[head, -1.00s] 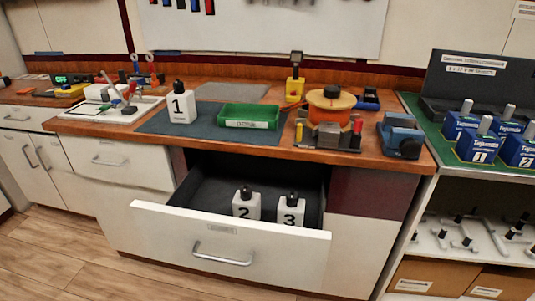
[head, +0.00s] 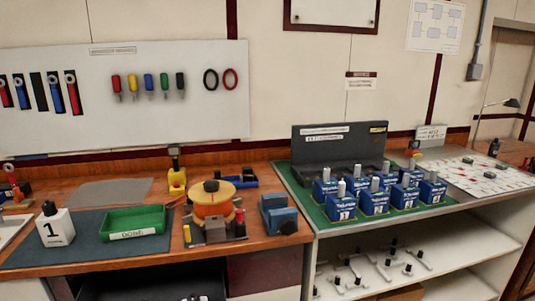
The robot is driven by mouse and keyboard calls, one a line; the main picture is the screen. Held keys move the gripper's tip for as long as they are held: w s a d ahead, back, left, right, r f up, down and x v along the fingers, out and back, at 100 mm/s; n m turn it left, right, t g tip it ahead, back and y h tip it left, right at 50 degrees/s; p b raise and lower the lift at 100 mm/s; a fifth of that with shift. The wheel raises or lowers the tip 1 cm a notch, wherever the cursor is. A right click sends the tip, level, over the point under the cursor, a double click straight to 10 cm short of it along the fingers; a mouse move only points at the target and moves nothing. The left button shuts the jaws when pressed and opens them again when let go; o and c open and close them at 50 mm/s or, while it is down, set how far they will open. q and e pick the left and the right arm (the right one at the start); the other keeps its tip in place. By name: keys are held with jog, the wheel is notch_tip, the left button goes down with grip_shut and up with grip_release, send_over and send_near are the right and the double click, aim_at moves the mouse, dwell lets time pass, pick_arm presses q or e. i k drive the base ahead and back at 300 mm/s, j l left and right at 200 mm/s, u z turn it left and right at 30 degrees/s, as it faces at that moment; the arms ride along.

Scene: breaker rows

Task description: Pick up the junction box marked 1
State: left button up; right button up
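A white box with a black knob (head: 56,226), marked 1, stands upright at the left on the dark mat (head: 88,246). A blue box with a pale upright post (head: 341,208) stands at the front left of a group on the green mat (head: 312,208); its label also seems to read 1, in small print. I cannot tell from looks alone which of the two is called a junction box. Several similar blue boxes (head: 374,203) stand close beside and behind it. Neither of my grippers is in view.
A dark open case (head: 340,150) stands behind the blue boxes. White fittings (head: 372,268) lie on the shelf below. The open drawer is mostly cut off.

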aim_at(56, 228)
jog(key=u, duration=1.25)
